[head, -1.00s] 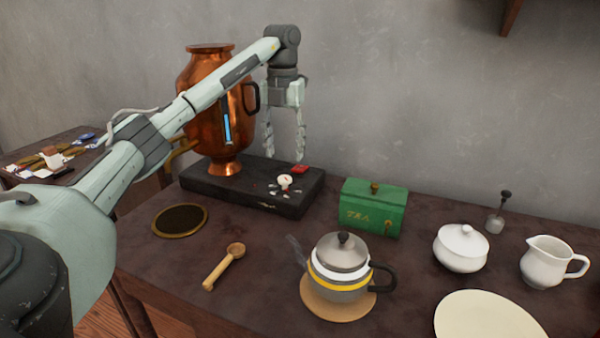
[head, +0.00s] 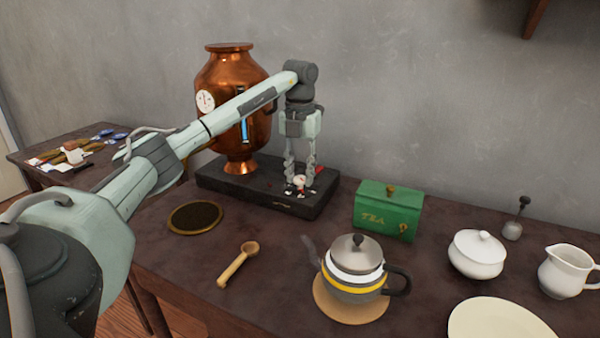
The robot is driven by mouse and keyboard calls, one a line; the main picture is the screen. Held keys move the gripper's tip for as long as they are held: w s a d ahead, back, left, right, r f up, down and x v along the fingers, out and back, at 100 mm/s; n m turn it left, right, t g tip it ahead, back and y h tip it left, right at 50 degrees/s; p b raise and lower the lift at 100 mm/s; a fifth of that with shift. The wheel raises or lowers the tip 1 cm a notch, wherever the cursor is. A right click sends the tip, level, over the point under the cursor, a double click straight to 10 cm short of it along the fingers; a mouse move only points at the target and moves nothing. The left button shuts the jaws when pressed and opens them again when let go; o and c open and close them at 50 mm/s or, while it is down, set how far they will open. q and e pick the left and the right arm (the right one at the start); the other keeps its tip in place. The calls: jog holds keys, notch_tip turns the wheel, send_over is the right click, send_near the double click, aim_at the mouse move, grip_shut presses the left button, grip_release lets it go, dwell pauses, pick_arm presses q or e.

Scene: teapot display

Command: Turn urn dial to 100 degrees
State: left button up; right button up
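The copper urn (head: 232,84) stands on the left part of a dark base (head: 225,177). A round white gauge (head: 206,101) and a lit blue strip (head: 244,129) are on its body. The small white dial (head: 299,181) is on top of the base's right part, with small marks around it. My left gripper (head: 301,180) points down over the dial, one finger on each side of it, and looks shut on it. The fingers partly cover the dial and its marks, so its setting cannot be read. My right gripper is not in view.
A red piece (head: 319,170) lies just right of the dial. A green tea box (head: 388,213) stands right of the base. A kettle (head: 355,272), wooden scoop (head: 238,264) and round dark mat (head: 195,217) are nearer. White crockery (head: 477,254) stands at right.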

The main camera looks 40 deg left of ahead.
pick_arm(q)
grip_shut()
